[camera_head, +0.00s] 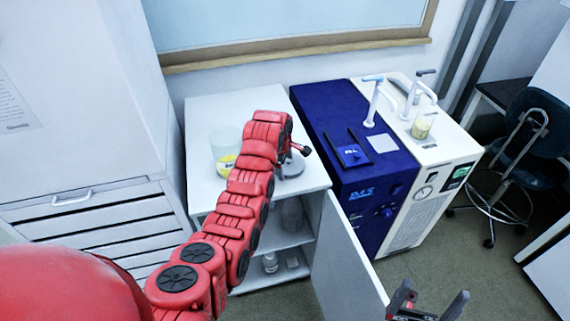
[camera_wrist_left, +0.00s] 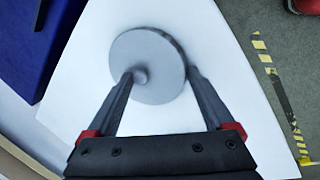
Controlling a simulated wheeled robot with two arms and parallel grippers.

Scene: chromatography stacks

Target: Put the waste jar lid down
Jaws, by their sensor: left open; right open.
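The waste jar lid is a round grey disc with a small knob. In the left wrist view the lid (camera_wrist_left: 155,50) lies on a white surface. In the head view the lid (camera_head: 293,168) shows on the white cabinet top, partly hidden by my left arm. My left gripper (camera_wrist_left: 160,75) is open above the lid, one fingertip beside the knob and the other near the rim. I cannot tell whether they touch. A clear jar (camera_head: 222,143) with a yellow label stands on the cabinet top, left of my arm. My right gripper (camera_head: 428,304) is open and empty at the bottom right.
The white cabinet top (camera_head: 212,110) has free room behind the jar. Its door (camera_head: 345,265) stands open, with glassware on the shelves. A blue and white instrument (camera_head: 325,110) stands right of it. A dark chair (camera_head: 535,130) is at the far right.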

